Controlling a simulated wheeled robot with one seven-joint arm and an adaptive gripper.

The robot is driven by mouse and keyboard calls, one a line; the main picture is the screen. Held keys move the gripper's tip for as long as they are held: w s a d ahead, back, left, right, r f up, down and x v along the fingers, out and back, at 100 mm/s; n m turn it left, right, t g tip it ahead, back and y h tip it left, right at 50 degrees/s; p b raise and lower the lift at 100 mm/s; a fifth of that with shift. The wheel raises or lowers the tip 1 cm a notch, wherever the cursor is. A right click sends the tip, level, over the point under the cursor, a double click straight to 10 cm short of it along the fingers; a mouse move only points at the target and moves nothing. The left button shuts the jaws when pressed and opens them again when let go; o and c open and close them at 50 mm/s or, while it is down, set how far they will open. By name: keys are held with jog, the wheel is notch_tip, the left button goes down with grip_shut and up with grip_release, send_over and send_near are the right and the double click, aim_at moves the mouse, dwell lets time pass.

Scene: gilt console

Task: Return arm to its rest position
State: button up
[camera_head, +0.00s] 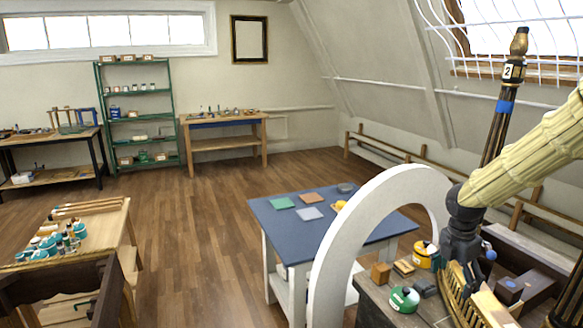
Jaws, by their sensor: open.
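My arm comes in from the right edge as a pale, fluted link and ends in a dark wrist. My gripper (474,275) hangs below that wrist at the lower right, over the dark workbench (385,306). Its jaws are open, and I see nothing held between them. Its lower part is hard to separate from the brown and golden pieces around it.
A large white arch (345,210) stands left of my gripper. Green (404,298) and yellow (425,254) containers and small blocks lie close by. A dark post marked 2 (497,120) rises behind my arm. A blue-topped table (275,222) stands beyond. Wooden floor (205,230) is clear at centre-left.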

jog(key=s+a+f+m+y+b, duration=0.1)
jog(key=s+a+f+m, duration=0.25)
jog(key=f, duration=0.55)
jog(key=s+a+f+m+y+b, duration=0.1)
jog(key=s+a+f+m+b, duration=0.3)
jog(key=f, duration=0.6)
jog(key=s+a+f+m+p, duration=0.1)
jog(key=s+a+f, duration=0.1)
jog(key=a+f, duration=0.5)
jog(key=s+a+f+m+b, duration=0.2)
jog(key=s+f+m, duration=0.5)
jog(key=s+f, duration=0.4)
jog(key=s+a+f+m+b, duration=0.2)
jog(key=s+f+m, duration=0.5)
jog(key=s+f, duration=0.5)
jog(key=s+b, duration=0.1)
jog(key=s, duration=0.4)
jog(key=shift+a+f+g+b, duration=0.15)
jog(key=shift+f+g+b, duration=0.15)
jog(key=shift+g+b, duration=0.1)
